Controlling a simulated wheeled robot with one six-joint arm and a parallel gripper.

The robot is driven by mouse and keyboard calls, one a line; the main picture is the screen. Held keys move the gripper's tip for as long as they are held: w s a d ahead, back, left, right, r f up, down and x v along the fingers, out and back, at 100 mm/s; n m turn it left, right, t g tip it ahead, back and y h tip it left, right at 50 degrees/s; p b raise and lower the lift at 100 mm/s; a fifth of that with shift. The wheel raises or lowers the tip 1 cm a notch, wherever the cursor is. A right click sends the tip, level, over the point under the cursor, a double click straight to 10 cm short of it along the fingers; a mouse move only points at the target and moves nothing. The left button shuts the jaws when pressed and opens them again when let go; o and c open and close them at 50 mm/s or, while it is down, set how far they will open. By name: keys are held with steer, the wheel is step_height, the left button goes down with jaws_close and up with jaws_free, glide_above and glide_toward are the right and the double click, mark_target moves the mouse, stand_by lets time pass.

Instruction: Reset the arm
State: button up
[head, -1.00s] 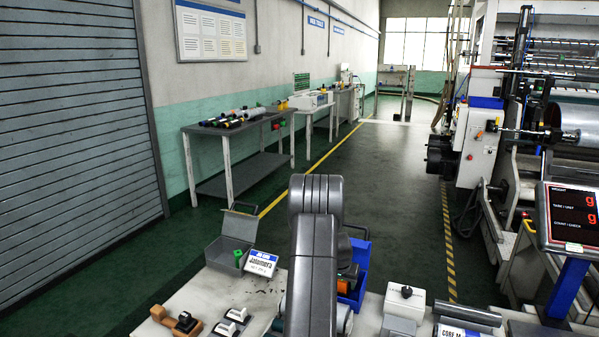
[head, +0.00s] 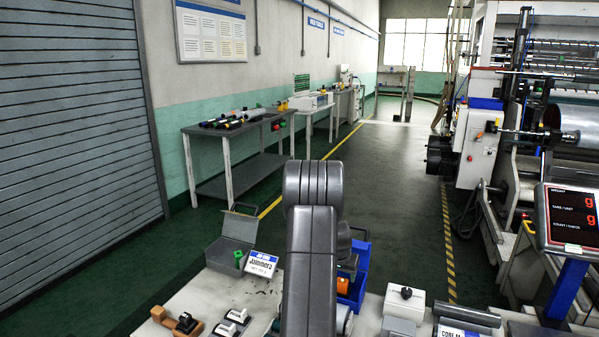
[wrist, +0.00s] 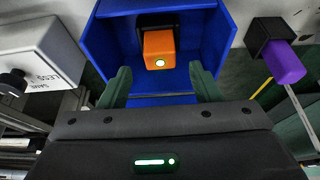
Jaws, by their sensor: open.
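My gripper (wrist: 162,88) shows in the wrist view with its two green fingers spread apart and nothing between them. It is in front of a blue bin (wrist: 195,60), which holds an orange block with a dark base (wrist: 159,50) and a lit round spot. In the head view my grey arm rises at the bottom middle and hides the gripper. The blue bin (head: 360,265) and the orange block (head: 343,285) show partly beside the arm.
A purple block (wrist: 284,65) is right of the bin in the wrist view. The aisle floor behind is clear.

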steer(key=b+x, duration=0.1)
steer(key=x, duration=0.6)
steer(key=shift+s+a+f+b, duration=0.15)
steer(key=shift+f+b, duration=0.1)
steer(key=shift+b, duration=0.15)
step_height(320, 180, up, 4)
steer(key=shift+r+p, duration=0.25)
steer(key=shift+p, duration=1)
steer(key=b, duration=0.3)
steer(key=shift+s+f+t, duration=0.1)
steer(key=shift+f+t, duration=0.2)
steer(key=shift+t, duration=0.1)
steer(key=t+b, duration=0.1)
steer(key=b, duration=0.6)
steer(key=t+h+b, duration=0.1)
steer(key=b, duration=0.7)
steer(key=shift+s+a, duration=0.15)
steer(key=shift+s, duration=0.25)
steer(key=shift+r+t+b, duration=0.15)
steer(key=shift+t+b, duration=0.15)
steer(key=shift+b, duration=0.3)
steer(key=shift+s+a+r+p, duration=0.1)
steer(key=shift+s+r+p, duration=0.1)
steer(key=shift+r+p, duration=0.6)
steer(key=shift+s+a+r, duration=0.1)
steer(key=shift+s+r, duration=0.15)
steer(key=shift+r, duration=0.55)
